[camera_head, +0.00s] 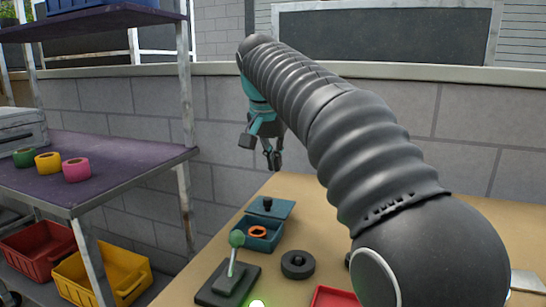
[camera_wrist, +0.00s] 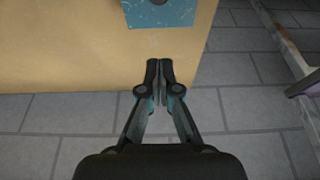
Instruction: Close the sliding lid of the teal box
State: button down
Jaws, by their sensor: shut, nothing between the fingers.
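The teal box (camera_head: 258,242) stands on the table near its left edge. Its lid (camera_head: 280,209) with a dark knob (camera_head: 267,203) is slid toward the back, so the front part of the box is open. An orange ring (camera_head: 257,232) shows inside the opening. My gripper (camera_head: 272,160) is above and behind the box, apart from it, pointing down. In the wrist view my gripper (camera_wrist: 159,68) is shut and empty, by the table's edge. A teal surface, likely the lid (camera_wrist: 160,12), shows at the top of that view, with part of a round knob.
A lever with a green ball (camera_head: 237,239) stands in front of the box. A shelf (camera_head: 120,165) with tape rolls stands at the left, beyond a gap.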

aim_at(275, 200)
jog(key=b+x, duration=0.1)
jog(key=x, duration=0.5)
jog(key=shift+f, duration=0.3)
jog(key=s, duration=0.1)
jog(key=s+a, duration=0.1)
jog(key=shift+s+r, duration=0.25)
jog(key=shift+s, duration=0.1)
jog(key=shift+s+a, duration=0.2)
jog(key=shift+s, duration=0.4)
